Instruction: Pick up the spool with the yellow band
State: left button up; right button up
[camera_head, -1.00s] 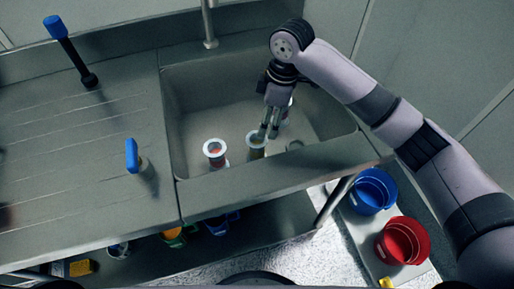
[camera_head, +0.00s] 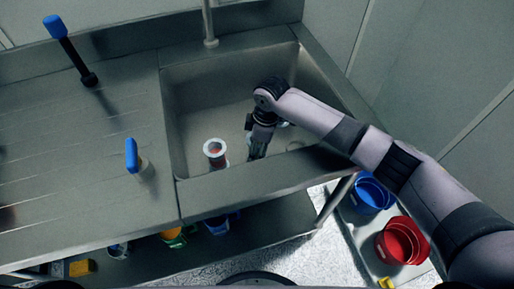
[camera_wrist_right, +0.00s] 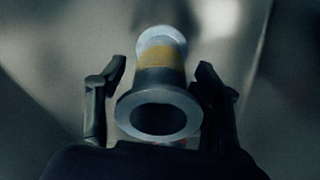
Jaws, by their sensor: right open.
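The spool with the yellow band (camera_wrist_right: 160,65) fills the middle of the right wrist view, with pale flanged ends and a dark hole facing the camera. My right gripper (camera_wrist_right: 160,88) is open, one finger on each side of the spool, with gaps visible on both sides. In the head view my right gripper (camera_head: 256,150) is low in the sink and hides that spool. My left gripper is not in view.
The sink (camera_head: 190,95) surrounds the gripper, with its front rim close by. A faucet (camera_head: 209,25) stands behind. A blue-topped tool (camera_head: 132,156) stands on the left counter. A blue bucket (camera_head: 372,192) and a red bucket (camera_head: 402,240) sit below right.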

jog(key=shift+f, duration=0.1)
jog(key=shift+c, duration=0.2)
jog(key=c, duration=1.2)
